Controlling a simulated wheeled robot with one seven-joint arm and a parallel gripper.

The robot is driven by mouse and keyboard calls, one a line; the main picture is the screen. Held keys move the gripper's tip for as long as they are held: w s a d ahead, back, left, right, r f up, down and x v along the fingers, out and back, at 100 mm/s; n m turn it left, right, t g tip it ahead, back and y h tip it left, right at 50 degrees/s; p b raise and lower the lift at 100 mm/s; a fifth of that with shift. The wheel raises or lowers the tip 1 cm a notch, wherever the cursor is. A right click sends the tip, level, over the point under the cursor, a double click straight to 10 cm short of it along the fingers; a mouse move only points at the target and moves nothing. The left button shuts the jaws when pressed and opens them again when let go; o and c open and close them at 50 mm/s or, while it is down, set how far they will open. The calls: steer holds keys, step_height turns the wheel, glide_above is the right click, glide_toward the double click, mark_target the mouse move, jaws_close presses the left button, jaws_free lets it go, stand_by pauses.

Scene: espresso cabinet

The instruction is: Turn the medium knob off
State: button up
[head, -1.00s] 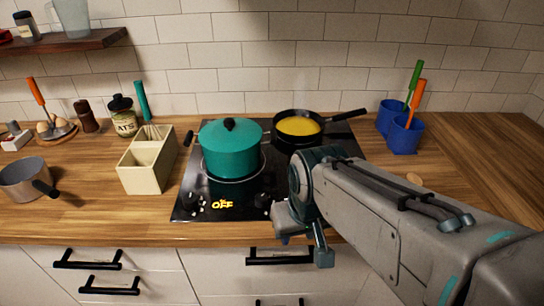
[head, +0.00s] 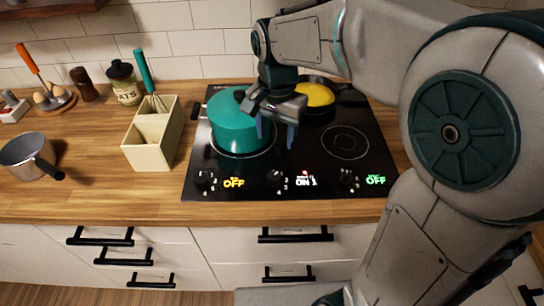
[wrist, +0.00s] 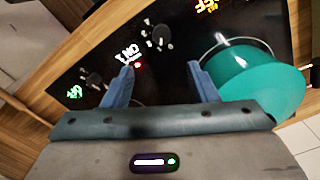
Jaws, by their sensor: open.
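The black cooktop (head: 215,160) has three knobs along its front edge. The middle knob (head: 277,181) has a lit white and red "ON" label beside it; the knob also shows in the wrist view (wrist: 160,36). The left knob (head: 205,180) has a yellow "OFF" label and the right knob (head: 348,180) a green "OFF" label. My gripper (head: 275,133) is open and empty, above the cooktop behind the middle knob and beside the teal pot. In the wrist view my fingers (wrist: 163,83) point toward the middle knob, apart from it.
The teal pot (head: 236,125) sits on the left burner, close to my gripper. A pan with yellow contents (head: 314,94) stands behind. A cream utensil box (head: 150,155) and a grey saucepan (head: 25,152) stand left. The counter strip before the knobs (head: 270,211) is clear.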

mark_target(274, 175)
step_height(274, 175, down, 14)
steer(key=shift+w+a+r, duration=0.1)
steer(key=shift+a+r, duration=0.05)
stand_by(0.4)
steer(key=shift+c, duration=0.3)
steer(key=c, duration=0.9)
steer(key=shift+a, duration=0.15)
